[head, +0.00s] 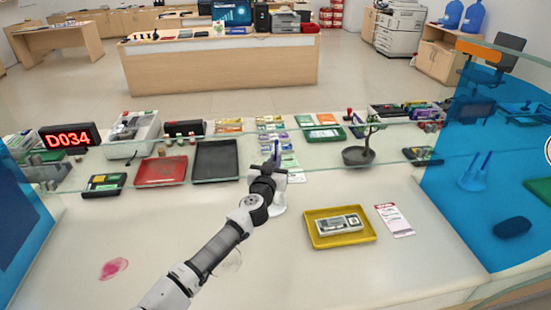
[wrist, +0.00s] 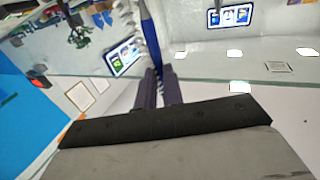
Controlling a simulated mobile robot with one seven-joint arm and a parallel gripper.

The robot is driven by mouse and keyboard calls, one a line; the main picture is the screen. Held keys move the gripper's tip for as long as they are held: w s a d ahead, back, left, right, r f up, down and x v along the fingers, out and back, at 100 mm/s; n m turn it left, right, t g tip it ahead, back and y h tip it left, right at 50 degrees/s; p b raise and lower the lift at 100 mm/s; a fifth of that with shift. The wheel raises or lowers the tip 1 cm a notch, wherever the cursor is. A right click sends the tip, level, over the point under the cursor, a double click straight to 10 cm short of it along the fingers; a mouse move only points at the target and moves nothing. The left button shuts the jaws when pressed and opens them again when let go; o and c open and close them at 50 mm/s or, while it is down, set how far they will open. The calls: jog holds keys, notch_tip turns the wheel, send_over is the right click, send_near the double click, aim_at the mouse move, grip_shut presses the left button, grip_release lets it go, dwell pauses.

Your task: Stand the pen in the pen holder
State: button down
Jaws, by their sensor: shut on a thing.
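My gripper (head: 272,168) is over the counter near its glass screen, shut on a slim blue pen (head: 276,150). In the wrist view the pen (wrist: 149,30) runs up and away from between the two dark fingers of my gripper (wrist: 158,82). In the head view the pen looks roughly upright. A small stand with two upright pen-like sticks (head: 474,172) shows through the blue panel at the right; I cannot tell for sure if it is the pen holder. No other pen holder is clear to me.
Red (head: 150,172) and black (head: 203,174) trays, leaflets and a small potted tree (head: 358,155) line the glass.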

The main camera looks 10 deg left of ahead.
notch_tip(320, 180, down, 10)
jog(key=b, duration=0.4)
jog(key=shift+r, duration=0.15)
dwell(0.3)
dwell(0.4)
jog(key=c, duration=1.5)
grip_release()
jog(key=shift+o, duration=0.2)
